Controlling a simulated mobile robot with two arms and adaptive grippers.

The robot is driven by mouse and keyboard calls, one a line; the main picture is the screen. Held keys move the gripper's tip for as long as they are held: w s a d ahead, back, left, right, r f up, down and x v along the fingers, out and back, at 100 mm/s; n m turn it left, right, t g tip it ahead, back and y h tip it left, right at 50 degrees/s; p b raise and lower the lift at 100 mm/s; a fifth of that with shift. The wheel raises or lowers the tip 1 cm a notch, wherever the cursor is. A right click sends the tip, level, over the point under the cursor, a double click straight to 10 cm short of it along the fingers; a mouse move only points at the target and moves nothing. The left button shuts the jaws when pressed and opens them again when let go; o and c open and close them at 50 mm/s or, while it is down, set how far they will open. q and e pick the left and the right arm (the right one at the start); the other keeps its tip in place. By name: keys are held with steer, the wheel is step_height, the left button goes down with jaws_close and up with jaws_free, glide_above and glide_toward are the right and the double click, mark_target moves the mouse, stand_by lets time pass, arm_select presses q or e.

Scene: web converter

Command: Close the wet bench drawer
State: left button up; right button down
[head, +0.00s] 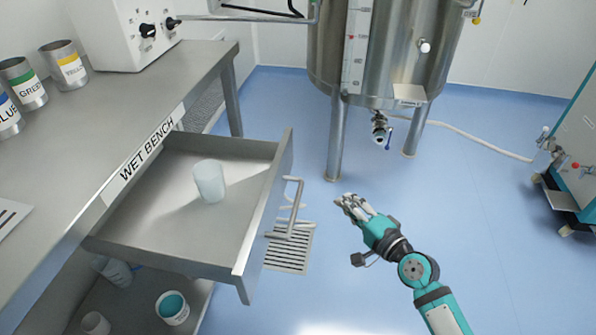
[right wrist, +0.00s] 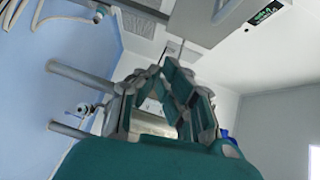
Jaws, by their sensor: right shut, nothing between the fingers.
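The wet bench drawer (head: 265,215) is pulled out from under the steel wet bench (head: 150,110). Its front panel carries a bar handle (head: 292,210) on the outer face. A translucent white cup (head: 209,181) stands inside the drawer. My right gripper (head: 350,205) is shut and empty, to the right of the handle and apart from it, over the blue floor. Its fingers also show in the right wrist view (right wrist: 170,85), close together at the tips. My left gripper is in neither view.
A large steel tank (head: 400,50) on legs stands behind my right gripper. A floor drain (head: 288,250) lies below the handle. Labelled cans (head: 28,88) and a white box with knobs (head: 125,35) stand on the bench. Containers (head: 172,307) sit on the shelf below.

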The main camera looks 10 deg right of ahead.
step_height(320, 180, up, 4)
steer(key=a+y, duration=0.1)
glide_toward(291, 156)
steer(key=w+d, duration=0.2)
steer(key=shift+t, duration=0.3)
steer(key=a, duration=0.1)
steer(key=w+a, duration=0.1)
steer(key=a, duration=0.2)
steer(key=shift+w+a, duration=0.25)
steer(key=shift+w, duration=0.15)
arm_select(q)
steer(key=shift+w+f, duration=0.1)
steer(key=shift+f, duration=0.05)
arm_select(e)
steer(key=shift+f, duration=0.1)
steer(key=shift+w, duration=0.1)
